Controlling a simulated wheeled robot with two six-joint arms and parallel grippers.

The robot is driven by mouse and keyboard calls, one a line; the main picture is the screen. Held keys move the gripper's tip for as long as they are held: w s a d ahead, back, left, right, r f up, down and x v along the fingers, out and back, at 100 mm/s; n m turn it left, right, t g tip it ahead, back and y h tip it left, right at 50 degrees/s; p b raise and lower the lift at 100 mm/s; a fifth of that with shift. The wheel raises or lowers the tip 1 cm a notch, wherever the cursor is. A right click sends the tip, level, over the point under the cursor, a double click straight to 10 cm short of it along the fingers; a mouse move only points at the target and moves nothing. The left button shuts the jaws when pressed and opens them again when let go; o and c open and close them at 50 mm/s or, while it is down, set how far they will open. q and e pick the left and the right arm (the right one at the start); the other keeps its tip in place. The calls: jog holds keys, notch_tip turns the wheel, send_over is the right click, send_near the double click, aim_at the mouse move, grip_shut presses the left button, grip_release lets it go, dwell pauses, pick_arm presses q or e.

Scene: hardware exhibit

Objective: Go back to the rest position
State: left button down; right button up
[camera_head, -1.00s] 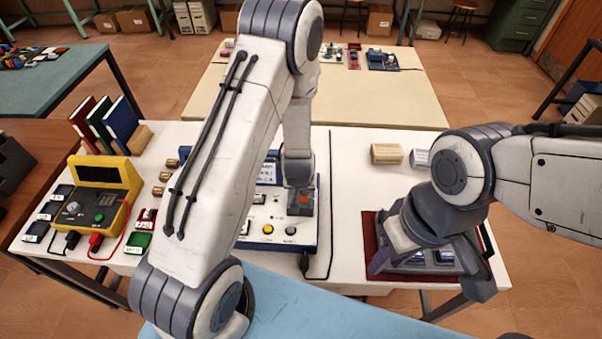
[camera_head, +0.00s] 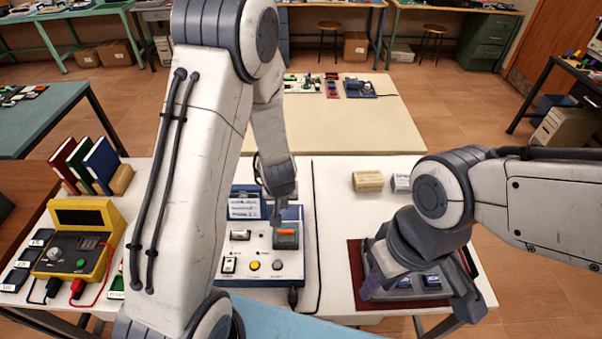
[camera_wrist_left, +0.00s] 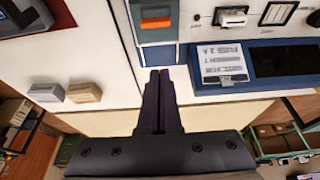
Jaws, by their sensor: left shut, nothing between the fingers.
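My left gripper (camera_head: 277,220) is shut and empty. It hangs above the far part of a white and blue control panel (camera_head: 268,250), by an orange switch (camera_head: 286,240). In the left wrist view its fingers (camera_wrist_left: 158,98) lie together, with the orange switch (camera_wrist_left: 156,22) beyond their tips. My right gripper (camera_head: 420,292) is at the right of the table, its fingers apart at either side of a grey tray (camera_head: 405,293) on a dark red mat (camera_head: 356,270). I cannot tell whether it touches the tray.
A yellow meter (camera_head: 85,240) with leads stands at the left, with books (camera_head: 85,165) behind it. A tan block (camera_head: 368,181) and a pale block (camera_head: 401,183) sit behind the mat. A cable runs right of the panel.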

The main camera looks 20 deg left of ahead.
pick_arm(q)
jog(key=shift+d, duration=0.1)
jog(key=s+d+r+m+g+h+b, duration=0.1)
jog(key=s+d+r+m+h+b, duration=0.2)
jog(key=d, duration=0.4)
jog(key=s+d+r+m+g+b, duration=0.1)
jog(key=s+d+r+m, duration=0.2)
jog(key=s+d+r, duration=0.4)
jog(key=s+r+m+g+b, duration=0.1)
jog(key=s+r+m+b, duration=0.1)
jog(key=s, duration=1.2)
jog(key=m+b, duration=0.1)
jog(key=m, duration=0.1)
jog(key=shift+m+g+y, duration=0.3)
jog(key=shift+g+y, duration=0.1)
